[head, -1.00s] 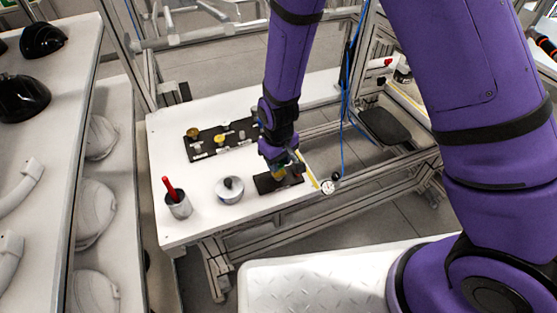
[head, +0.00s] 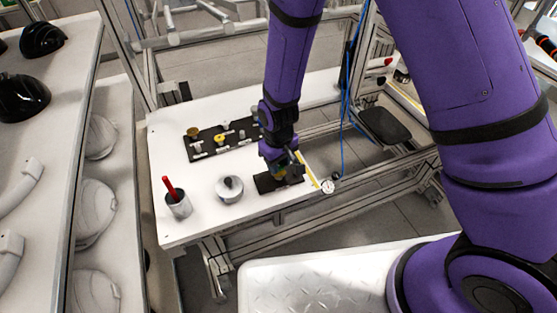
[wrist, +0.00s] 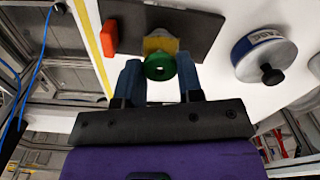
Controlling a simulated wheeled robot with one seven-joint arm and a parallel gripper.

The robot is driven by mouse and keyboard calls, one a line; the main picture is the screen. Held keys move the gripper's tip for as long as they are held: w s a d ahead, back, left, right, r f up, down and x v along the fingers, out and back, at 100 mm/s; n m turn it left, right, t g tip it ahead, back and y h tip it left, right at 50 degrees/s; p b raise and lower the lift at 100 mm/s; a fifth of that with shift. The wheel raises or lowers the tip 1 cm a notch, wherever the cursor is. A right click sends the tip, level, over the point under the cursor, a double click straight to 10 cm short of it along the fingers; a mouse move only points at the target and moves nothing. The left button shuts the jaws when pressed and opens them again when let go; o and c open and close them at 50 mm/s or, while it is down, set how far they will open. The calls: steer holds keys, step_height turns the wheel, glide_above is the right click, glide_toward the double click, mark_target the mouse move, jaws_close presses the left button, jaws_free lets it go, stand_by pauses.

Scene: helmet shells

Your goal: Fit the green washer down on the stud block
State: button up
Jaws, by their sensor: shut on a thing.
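The green washer (wrist: 159,67) sits between the two blue fingertips of my gripper (wrist: 159,76) in the wrist view, its hole facing the camera. My gripper is shut on it. A yellow part (wrist: 160,43) shows just beyond the washer, on a dark plate (wrist: 190,24) that I take for the stud block's base. I cannot tell whether washer and yellow part touch. In the head view my gripper (head: 279,174) is low over the dark plate (head: 265,185) at the table's front right. The gripper hides most of the washer and any stud there.
A red block (wrist: 110,37) is near the plate's edge. A round grey pot with a black knob (head: 229,188) stands left of the plate. A cup with a red-handled tool (head: 178,204) is farther left. A black rack with several parts (head: 208,142) lies behind.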

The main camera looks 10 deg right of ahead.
steer(key=shift+f, duration=1)
steer(key=o, duration=1)
steer(key=shift+r, duration=0.1)
step_height(320, 180, up, 11)
steer(key=shift+f, duration=0.2)
